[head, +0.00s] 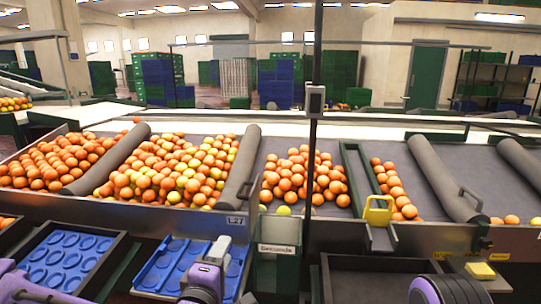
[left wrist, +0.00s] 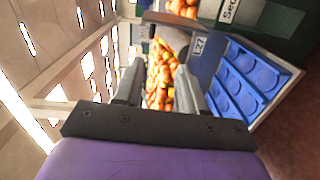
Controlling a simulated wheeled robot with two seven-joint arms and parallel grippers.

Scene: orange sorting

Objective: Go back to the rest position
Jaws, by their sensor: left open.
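My left gripper (head: 217,254) is low in the head view, in front of a blue tray with round hollows (head: 160,272). In the left wrist view its two fingers (left wrist: 159,68) stand apart with nothing held between them. Oranges (left wrist: 160,85) show beyond the gap, at a distance. The same blue tray (left wrist: 250,75) lies to the right in that view, and its visible hollows look empty. A purple and dark part of my right arm shows at the bottom right of the head view. My right gripper is not seen.
The sloping sorting table holds heaps of oranges (head: 165,170) between grey padded dividers (head: 240,165). A second blue tray (head: 65,262) is at left. A dark post (head: 313,150) rises mid-view. A yellow-handled item (head: 378,213) and a yellow block (head: 480,270) are at right.

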